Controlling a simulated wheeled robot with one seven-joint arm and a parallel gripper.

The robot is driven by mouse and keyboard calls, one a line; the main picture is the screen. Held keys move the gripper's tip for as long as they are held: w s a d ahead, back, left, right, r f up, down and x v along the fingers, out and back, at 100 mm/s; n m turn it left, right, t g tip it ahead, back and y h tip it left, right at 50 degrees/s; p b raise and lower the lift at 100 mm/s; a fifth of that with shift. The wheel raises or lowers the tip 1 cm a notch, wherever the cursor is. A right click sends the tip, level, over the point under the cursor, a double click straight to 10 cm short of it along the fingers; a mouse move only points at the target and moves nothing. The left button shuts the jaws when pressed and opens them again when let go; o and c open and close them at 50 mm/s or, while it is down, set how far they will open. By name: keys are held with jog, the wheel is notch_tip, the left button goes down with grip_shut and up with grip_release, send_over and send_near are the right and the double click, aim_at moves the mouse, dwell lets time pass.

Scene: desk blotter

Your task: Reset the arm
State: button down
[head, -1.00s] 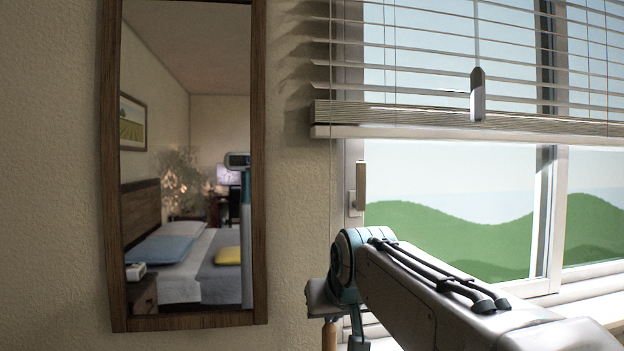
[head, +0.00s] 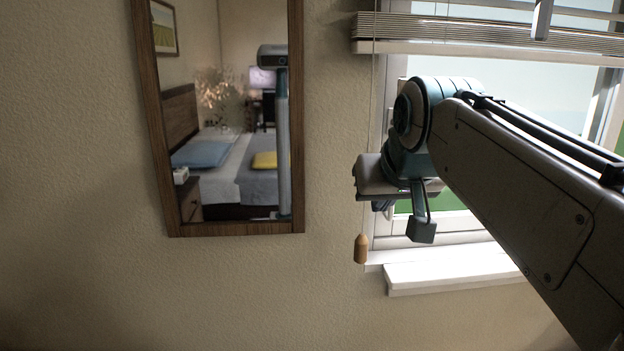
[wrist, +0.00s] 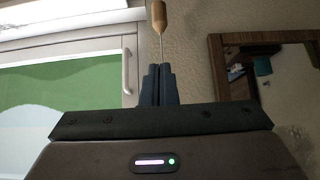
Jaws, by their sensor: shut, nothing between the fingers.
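My gripper (head: 383,207) is beside the window, partly hidden behind the wrist parts in the head view. In the wrist view its two dark fingers (wrist: 158,72) are shut together and empty. The wooden pull (head: 361,248) of the blind cord hangs a little left of and below the gripper in the head view. In the upside-down wrist view the wooden pull (wrist: 157,15) shows just past the fingertips, its thin cord running towards them. I cannot tell whether the cord touches the fingers.
The partly raised blind (head: 480,35) hangs above my arm. The window sill (head: 450,273) is below. A wood-framed mirror (head: 298,150) hangs on the wall at the left, reflecting a bedroom. The wall below the mirror is bare.

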jog(key=s+f+g+p, duration=0.5)
jog(key=s+f+p, duration=0.5)
jog(key=s+p, duration=0.3)
jog(key=shift+a+f+g+p, duration=0.15)
jog(key=shift+f+g+p, duration=0.2)
jog(key=shift+p, duration=0.3)
